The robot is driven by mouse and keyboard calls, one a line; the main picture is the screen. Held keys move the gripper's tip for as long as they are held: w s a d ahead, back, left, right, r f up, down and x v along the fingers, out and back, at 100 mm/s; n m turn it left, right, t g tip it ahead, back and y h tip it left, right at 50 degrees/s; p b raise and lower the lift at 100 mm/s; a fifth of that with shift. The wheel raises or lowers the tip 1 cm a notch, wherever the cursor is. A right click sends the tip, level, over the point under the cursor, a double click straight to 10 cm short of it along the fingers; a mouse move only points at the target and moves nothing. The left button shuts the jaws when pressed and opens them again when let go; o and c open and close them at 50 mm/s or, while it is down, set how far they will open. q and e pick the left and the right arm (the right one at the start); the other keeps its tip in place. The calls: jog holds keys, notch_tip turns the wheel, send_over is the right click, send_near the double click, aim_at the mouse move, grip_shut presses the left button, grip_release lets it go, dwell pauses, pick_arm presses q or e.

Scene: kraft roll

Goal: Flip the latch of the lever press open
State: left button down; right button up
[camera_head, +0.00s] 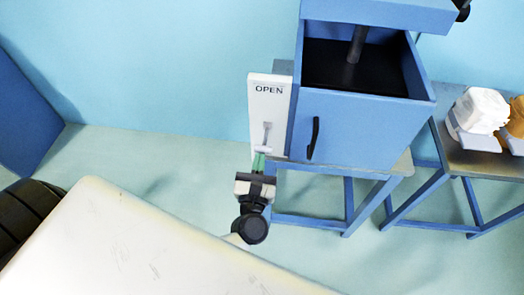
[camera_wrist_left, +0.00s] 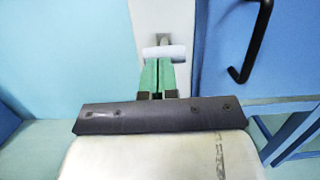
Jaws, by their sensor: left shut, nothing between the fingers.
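The lever press (camera_head: 350,130) is a blue box with a dark inside and a black door handle (camera_head: 313,138). A white panel marked OPEN (camera_head: 269,105) is on its left side. The latch (camera_head: 267,133) is a small grey lever on that panel, below the word, with its handle end low. My left gripper (camera_head: 259,161) is shut and empty, its green fingertips right at the latch's lower end. In the left wrist view the closed fingers (camera_wrist_left: 158,76) are just below the latch's pale crossbar (camera_wrist_left: 164,52); I cannot tell whether they touch. My right gripper is not in view.
The press stands on a blue-legged stand (camera_head: 340,205). A second table (camera_head: 470,160) at the right holds white and orange-brown lumpy things. The black door handle (camera_wrist_left: 250,45) is to the right of my fingers.

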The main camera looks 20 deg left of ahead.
aim_at(260, 147)
pick_arm(q)
jog(key=shift+w+a+r+g+h+p, duration=0.1)
jog(key=shift+w+r+g+h+p, duration=0.2)
jog(key=shift+r+p, duration=0.65)
jog(key=shift+w+r+g+y+p, duration=0.1)
jog(key=shift+r+g+p, duration=0.5)
jog(key=shift+p, duration=0.65)
jog(key=shift+w+a+r+g+h+p, duration=0.1)
jog(key=shift+w+r+g+h+p, duration=0.1)
jog(key=shift+r+p, duration=0.8)
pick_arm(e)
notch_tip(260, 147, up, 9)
pick_arm(q)
jog(key=shift+f, duration=0.15)
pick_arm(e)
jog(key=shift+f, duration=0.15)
